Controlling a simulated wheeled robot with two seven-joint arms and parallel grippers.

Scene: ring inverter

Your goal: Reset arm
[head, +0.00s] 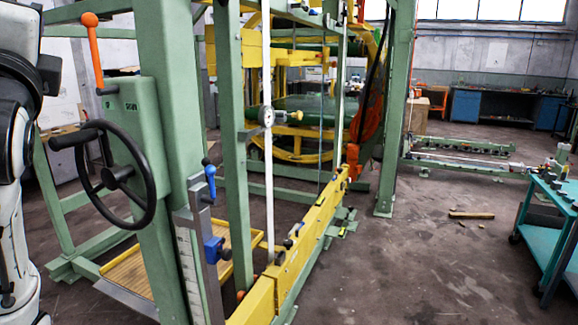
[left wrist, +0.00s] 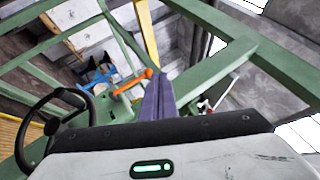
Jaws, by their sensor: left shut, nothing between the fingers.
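My left gripper (left wrist: 158,96) shows in the left wrist view as two purple-grey fingers pressed together, with nothing between them. It points past the orange-handled lever (left wrist: 135,82) and the green frame, apart from both as far as I can see. In the head view only white and black links of my left arm show at the left edge; the gripper is out of that picture. The orange-handled lever (head: 93,48) stands up on a green housing there. My right arm and gripper show in neither view.
A black handwheel (head: 117,174) sits on the green machine frame (head: 234,140), close to my left arm. A yellow beam (head: 310,237) runs along the frame. A teal cart (head: 544,215) stands at the right. Floor between is mostly clear, with wood scraps (head: 471,215).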

